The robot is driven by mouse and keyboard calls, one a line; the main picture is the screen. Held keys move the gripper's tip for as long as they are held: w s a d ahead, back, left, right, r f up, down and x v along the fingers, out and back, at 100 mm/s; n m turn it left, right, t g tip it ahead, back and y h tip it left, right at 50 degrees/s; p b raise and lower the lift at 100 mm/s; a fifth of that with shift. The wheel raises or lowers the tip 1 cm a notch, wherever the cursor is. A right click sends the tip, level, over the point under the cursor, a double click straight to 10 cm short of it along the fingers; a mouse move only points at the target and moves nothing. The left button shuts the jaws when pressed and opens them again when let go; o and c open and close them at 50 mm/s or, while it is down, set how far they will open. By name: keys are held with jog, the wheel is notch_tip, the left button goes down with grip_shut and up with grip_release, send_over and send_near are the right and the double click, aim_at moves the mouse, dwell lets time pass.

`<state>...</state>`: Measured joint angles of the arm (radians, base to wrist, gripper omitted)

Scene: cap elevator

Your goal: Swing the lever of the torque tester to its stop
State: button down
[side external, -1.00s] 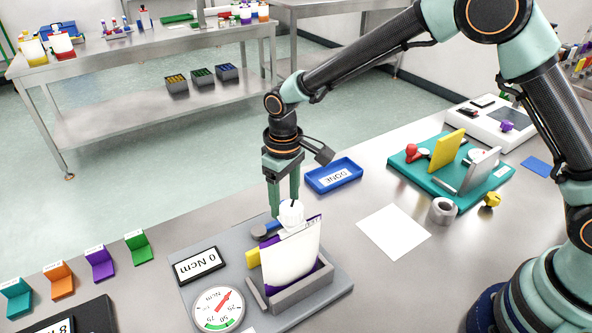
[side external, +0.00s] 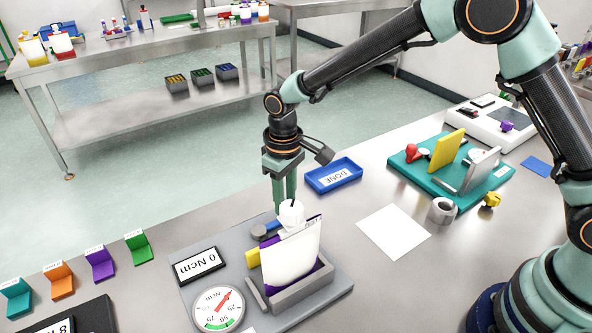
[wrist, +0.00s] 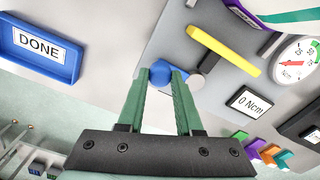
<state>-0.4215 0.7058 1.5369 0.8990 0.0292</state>
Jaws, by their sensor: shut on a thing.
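The torque tester's grey plate (side external: 195,295) carries a round gauge (side external: 219,309) and a display (side external: 199,266) reading 0 Ncm. In the wrist view, my gripper (wrist: 166,82) is shut on a rounded blue knob (wrist: 160,72), which I take to be the lever's end. A grey round end (wrist: 195,82) lies just right of it. A yellow bar (wrist: 222,50) stands on the plate, apart from the fingers.
The white pouch (side external: 291,255) stands in a grey holder (side external: 300,297) close beside my gripper. A blue DONE tray (side external: 334,176) lies behind to the right. A teal fixture (side external: 408,168) is farther right. The table around the white sheet (side external: 393,231) is mostly clear.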

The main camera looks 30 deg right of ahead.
jog(key=shift+w, duration=0.1)
dwell(0.8)
jog(key=w+n, duration=0.1)
jog(key=n, duration=0.2)
jog(key=shift+w+a, duration=0.15)
jog(key=shift+w, duration=0.25)
jog(key=n, duration=0.1)
jog(key=w+n, duration=0.1)
jog(key=n, duration=0.1)
jog(key=shift+w+a, duration=0.2)
jog(key=shift+a, duration=0.1)
jog(key=n, duration=0.1)
jog(key=w+a+n, duration=0.1)
jog(key=n, duration=0.1)
jog(key=shift+w+a, duration=0.15)
jog(key=shift+w, duration=0.05)
jog(key=shift+w+a+r+n, duration=0.1)
jog(key=shift+w+a+n, duration=0.2)
jog(key=shift+n, duration=0.45)
jog(key=shift+w+a+n, duration=0.15)
jog(key=shift+a+n, duration=0.1)
jog(key=shift+n, duration=0.5)
jog(key=shift+a, duration=0.1)
jog(key=c, duration=0.6)
grip_release()
jog(key=shift+o, duration=0.2)
